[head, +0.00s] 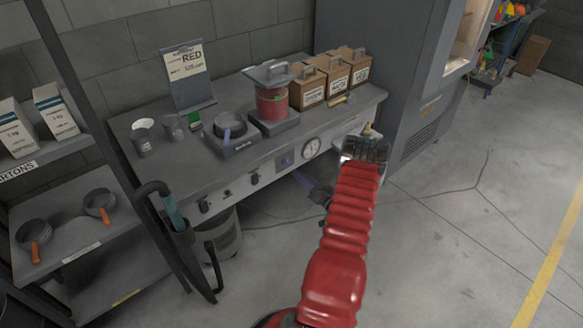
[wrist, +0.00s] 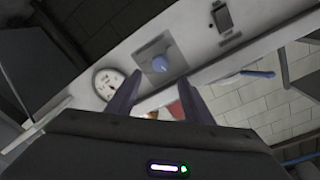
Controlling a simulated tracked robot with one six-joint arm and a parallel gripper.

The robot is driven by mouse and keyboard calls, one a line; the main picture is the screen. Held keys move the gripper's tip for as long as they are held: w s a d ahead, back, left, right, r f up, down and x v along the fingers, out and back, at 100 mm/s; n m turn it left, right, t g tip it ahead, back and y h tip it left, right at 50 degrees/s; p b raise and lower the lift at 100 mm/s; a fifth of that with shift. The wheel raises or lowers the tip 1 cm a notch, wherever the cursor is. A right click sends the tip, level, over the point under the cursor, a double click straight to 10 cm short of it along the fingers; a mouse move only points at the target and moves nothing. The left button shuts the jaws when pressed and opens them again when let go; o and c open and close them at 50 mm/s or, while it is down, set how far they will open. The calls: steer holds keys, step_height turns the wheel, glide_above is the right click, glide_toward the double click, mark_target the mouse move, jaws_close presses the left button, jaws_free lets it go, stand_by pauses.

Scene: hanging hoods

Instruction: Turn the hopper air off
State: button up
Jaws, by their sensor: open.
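A blue knob on a dark square plate (head: 286,160) sits on the bench's front panel, left of a round white gauge (head: 311,147). In the wrist view the knob (wrist: 163,63) is just beyond and between my fingertips, with the gauge (wrist: 108,83) to its left. My gripper (head: 300,179) is open and empty in front of the panel, its fingers pointing at the knob. I see no contact with the knob. No readable label shows at the knob, and I cannot tell its setting.
The grey bench (head: 180,170) bears a red canister (head: 271,103), a dark pan (head: 230,124) and several brown boxes (head: 352,66). A dark holder with a teal-handled tool (head: 172,210) hangs at its left front. A bucket (head: 220,235) stands below. The floor at right is clear.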

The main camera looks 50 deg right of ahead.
mark_target(289, 163)
steer(key=x, duration=0.8)
steer(key=shift+w, duration=0.25)
steer(key=shift+c, duration=0.5)
steer(key=c, duration=0.9)
